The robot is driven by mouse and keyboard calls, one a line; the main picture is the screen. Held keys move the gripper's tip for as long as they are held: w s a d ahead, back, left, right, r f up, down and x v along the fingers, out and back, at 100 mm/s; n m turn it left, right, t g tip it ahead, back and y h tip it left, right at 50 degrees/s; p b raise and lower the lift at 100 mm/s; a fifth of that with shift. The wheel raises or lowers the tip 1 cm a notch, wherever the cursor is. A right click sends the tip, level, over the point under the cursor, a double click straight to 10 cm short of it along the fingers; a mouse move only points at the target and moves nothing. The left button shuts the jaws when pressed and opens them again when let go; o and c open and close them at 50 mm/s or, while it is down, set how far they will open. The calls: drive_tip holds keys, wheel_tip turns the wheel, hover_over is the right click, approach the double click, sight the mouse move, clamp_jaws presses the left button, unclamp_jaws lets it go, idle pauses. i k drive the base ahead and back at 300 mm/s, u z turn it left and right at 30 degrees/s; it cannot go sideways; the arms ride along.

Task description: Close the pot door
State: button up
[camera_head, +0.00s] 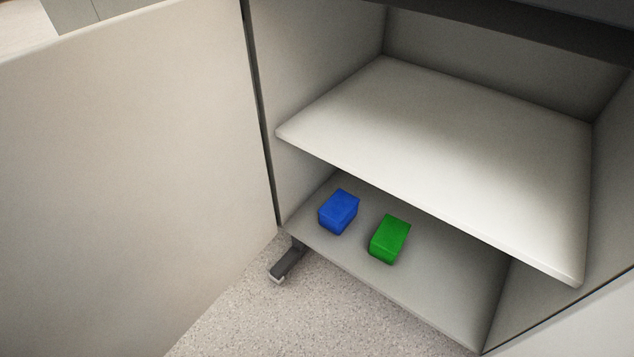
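A large pale cabinet door (120,180) stands open on the left, joined to the cabinet along a dark vertical edge. The cabinet is open at the front and its inside shows. No pot shows in this view; this is the only door whose broad face is seen. My gripper is not in view.
The cabinet has an empty middle shelf (450,150) and a bottom shelf (440,290). A blue block (338,211) and a green block (389,239) sit on the bottom shelf. A dark foot (288,261) sticks out below. The speckled floor (290,320) in front is clear.

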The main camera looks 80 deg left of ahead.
sight(135, 185)
drive_tip(key=u, duration=0.05)
drive_tip(key=k, duration=2.3)
drive_tip(key=u, duration=1.4)
